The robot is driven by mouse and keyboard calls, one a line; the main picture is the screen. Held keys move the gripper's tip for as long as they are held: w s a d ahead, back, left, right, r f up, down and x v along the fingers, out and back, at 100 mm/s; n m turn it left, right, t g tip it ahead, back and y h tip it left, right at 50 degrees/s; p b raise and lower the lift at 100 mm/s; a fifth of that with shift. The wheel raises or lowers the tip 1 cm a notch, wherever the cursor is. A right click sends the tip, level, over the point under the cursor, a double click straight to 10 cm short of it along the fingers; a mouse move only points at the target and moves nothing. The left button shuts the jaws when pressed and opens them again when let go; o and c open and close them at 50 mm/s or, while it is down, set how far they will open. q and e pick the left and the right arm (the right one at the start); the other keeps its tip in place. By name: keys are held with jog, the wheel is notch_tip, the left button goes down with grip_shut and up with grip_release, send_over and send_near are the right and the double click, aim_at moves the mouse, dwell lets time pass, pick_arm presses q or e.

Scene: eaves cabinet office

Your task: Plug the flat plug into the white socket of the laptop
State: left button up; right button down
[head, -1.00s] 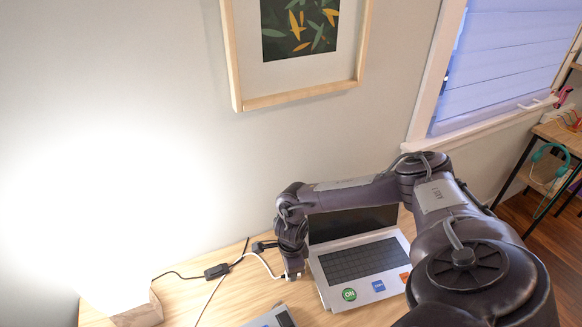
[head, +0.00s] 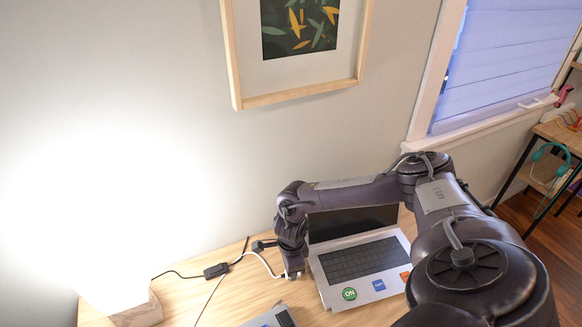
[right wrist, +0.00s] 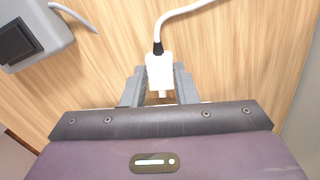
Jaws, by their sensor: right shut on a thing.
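The laptop (head: 363,262) stands open on the wooden desk, its dark screen behind the keyboard and its left edge facing my right gripper. My right gripper (head: 292,275) points down just left of that edge. In the right wrist view, the gripper (right wrist: 160,70) is shut on a white plug (right wrist: 160,75); a white cable (right wrist: 183,12) leaves its far end. A gap shows between the plug and the laptop in the head view, though the arm partly hides it. The white socket cannot be made out. My left gripper is not in view.
A grey box with a black switch (right wrist: 30,35) lies near the gripper. A glowing lamp with a wooden base (head: 138,312) stands at the left. A black inline switch (head: 217,270) lies on its cord. The wall is close behind the desk.

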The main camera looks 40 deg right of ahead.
jog(key=shift+s+d, duration=0.4)
jog(key=shift+d, duration=0.35)
jog(key=shift+s+d, duration=0.35)
jog(key=shift+d, duration=0.35)
dwell(0.5)
jog(key=c, duration=1.1)
grip_release()
jog(key=shift+o, duration=0.2)
notch_tip(320, 180, up, 7)
jog(key=shift+f+b, duration=0.15)
jog(key=shift+b, duration=0.65)
jog(key=shift+r, duration=0.55)
